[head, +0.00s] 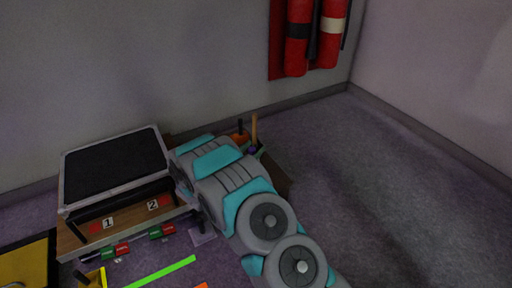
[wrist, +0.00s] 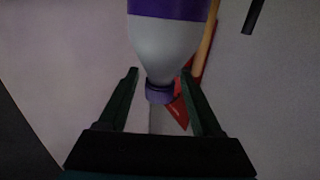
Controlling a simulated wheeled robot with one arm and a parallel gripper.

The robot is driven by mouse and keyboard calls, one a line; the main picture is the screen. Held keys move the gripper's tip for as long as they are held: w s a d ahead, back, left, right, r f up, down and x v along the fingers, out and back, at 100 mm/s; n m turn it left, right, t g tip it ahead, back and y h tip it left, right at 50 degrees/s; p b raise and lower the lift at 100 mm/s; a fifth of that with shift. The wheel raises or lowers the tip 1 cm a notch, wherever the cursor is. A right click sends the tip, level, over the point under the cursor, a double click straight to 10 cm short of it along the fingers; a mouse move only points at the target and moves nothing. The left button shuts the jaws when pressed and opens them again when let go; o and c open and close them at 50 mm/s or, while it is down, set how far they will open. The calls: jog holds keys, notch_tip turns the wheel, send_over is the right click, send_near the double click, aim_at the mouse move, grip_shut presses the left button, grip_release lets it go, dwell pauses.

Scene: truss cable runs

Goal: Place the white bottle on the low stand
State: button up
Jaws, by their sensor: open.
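The white bottle (wrist: 163,45) has a purple band and a purple cap (wrist: 160,93). In the wrist view it appears cap-down, with its neck between the fingers of my gripper (wrist: 160,72). The fingers are apart, with a gap on both sides of the cap; I cannot tell how far ahead the bottle is. In the head view my arm hides the gripper and most of what is around it. A small purple spot (head: 252,150) beside the arm may be the bottle's cap. A low, black-topped stand (head: 115,165) with a wooden base is at the left.
A wooden stick (head: 254,128) stands close to the bottle, beside a brown box (head: 275,175). The stand's base carries labels 1 (head: 107,223) and 2 (head: 153,204). Red and green blocks (head: 122,249) lie in front. Red cylinders (head: 298,38) hang on the wall. The right floor is clear.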

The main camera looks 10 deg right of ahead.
jog(key=v, duration=1)
jog(key=w+a+r+n+g+y, duration=0.1)
jog(key=w+a+r+y, duration=0.15)
jog(key=a+y, duration=0.2)
jog(key=w+a+r+n+y, duration=0.1)
jog(key=w+a+r+y, duration=0.15)
jog(key=y, duration=0.35)
jog(key=s+a+r+n+g+y, duration=0.4)
jog(key=s+r, duration=0.4)
jog(key=s, duration=0.4)
jog(key=s+d+r+n+g, duration=0.1)
jog(key=s+d+g, duration=0.2)
jog(key=s, duration=1)
jog(key=s+d+r+n+g+h, duration=0.1)
jog(key=s+d+r+g, duration=0.1)
jog(key=s+d, duration=0.6)
jog(key=s+d+r+n+g, duration=0.1)
jog(key=s+d+g, duration=0.3)
jog(key=s, duration=1.4)
jog(key=d+r, duration=0.1)
jog(key=d, duration=0.1)
jog(key=shift+s+d+g+h, duration=0.3)
jog(key=shift+s+h, duration=0.05)
jog(key=shift+s, duration=0.05)
jog(key=shift+c, duration=0.2)
